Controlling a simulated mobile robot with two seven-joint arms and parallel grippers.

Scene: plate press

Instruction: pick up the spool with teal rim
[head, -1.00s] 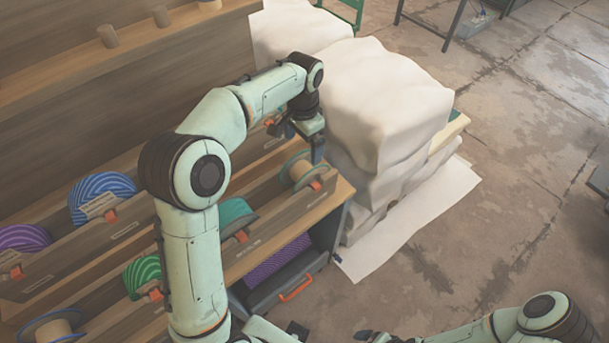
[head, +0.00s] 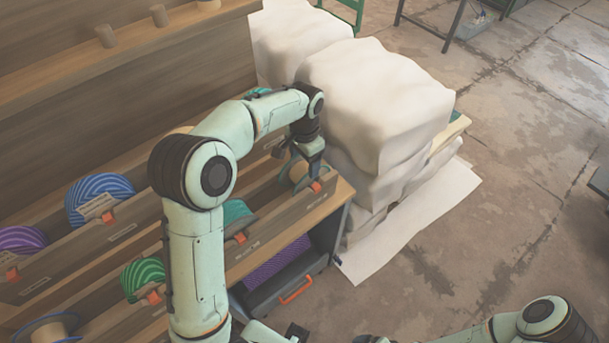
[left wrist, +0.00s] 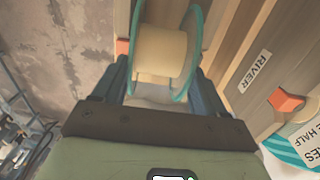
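The spool with teal rim (head: 297,173) has a bare tan core and sits in the right end of the front wooden rack row in the head view. In the left wrist view the spool (left wrist: 161,52) shows large, its thin teal rims on both sides of the core. My left gripper (head: 308,163) is down over it. In the left wrist view the left gripper (left wrist: 160,78) is open, one finger on each side of the spool, without clear sign of a squeeze. My right arm (head: 545,315) shows at the bottom right; its fingers cannot be made out.
The wooden rack (head: 120,235) also holds a blue spool (head: 100,190), a purple spool (head: 22,240), a green spool (head: 143,275) and a teal spool (head: 237,214). White wrapped stacks (head: 380,100) stand close right of my left gripper. Open floor (head: 500,220) lies further right.

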